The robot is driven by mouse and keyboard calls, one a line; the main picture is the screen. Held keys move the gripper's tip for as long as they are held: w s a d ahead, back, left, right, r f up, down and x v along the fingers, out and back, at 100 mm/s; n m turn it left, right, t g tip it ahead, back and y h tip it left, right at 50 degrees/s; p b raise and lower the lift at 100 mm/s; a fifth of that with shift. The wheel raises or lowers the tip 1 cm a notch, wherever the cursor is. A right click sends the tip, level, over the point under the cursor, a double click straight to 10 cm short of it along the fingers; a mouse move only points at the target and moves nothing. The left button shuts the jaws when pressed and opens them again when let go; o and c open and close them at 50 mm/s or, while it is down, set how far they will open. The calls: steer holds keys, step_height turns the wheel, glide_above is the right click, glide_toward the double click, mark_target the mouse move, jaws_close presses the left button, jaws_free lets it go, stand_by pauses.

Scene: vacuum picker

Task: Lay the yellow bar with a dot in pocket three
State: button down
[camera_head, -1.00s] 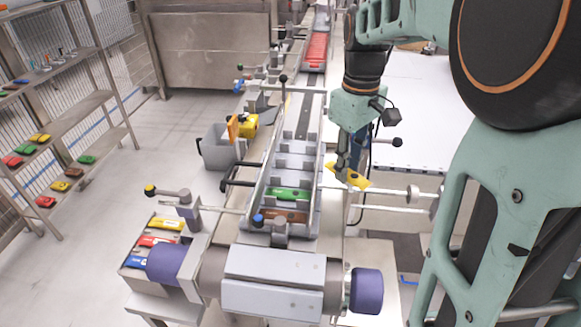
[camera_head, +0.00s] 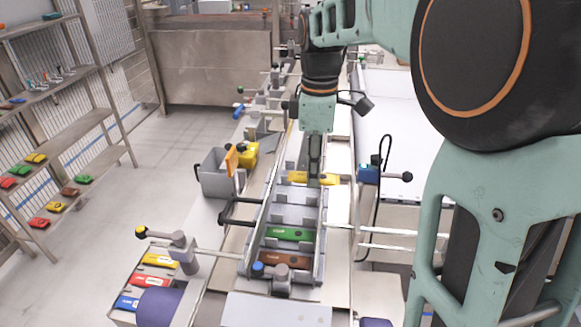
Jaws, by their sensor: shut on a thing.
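My gripper (camera_head: 314,179) is shut on a yellow bar (camera_head: 299,177) near the bar's middle. The bar lies crosswise above the far part of the pocketed conveyor (camera_head: 322,228); the gap beneath it is hard to judge. Any dot on it is too small to tell. In the pockets, a brown bar (camera_head: 285,258) lies nearest me and a green bar (camera_head: 290,234) lies in the pocket behind it. The third pocket (camera_head: 293,214) from the near end looks empty, and so does the one beyond it. The gripper is farther back than these empty pockets.
Rods with knobs and a blue-tipped clamp (camera_head: 280,274) stand along the conveyor. A tray at lower left holds yellow (camera_head: 160,261), red (camera_head: 150,281) and blue (camera_head: 127,303) bars. A grey bin (camera_head: 215,172) stands left. Shelves (camera_head: 75,135) with coloured pieces stand far left.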

steer(key=a+f, duration=0.1)
steer(key=f, duration=0.1)
steer(key=w+a+f, duration=0.1)
steer(key=f, duration=0.2)
steer(key=w+a+f, duration=0.1)
steer(key=a+f, duration=0.1)
steer(key=f, duration=0.1)
steer(key=shift+f, duration=0.4)
steer(key=shift+f+b, duration=0.4)
steer(key=shift+f, duration=0.2)
steer(key=c, duration=1.7)
jaws_free()
steer(key=shift+o, duration=0.2)
step_height(320, 180, up, 13)
steer(key=shift+r+p, duration=0.15)
steer(key=shift+p, duration=0.6)
steer(key=shift+w, duration=0.15)
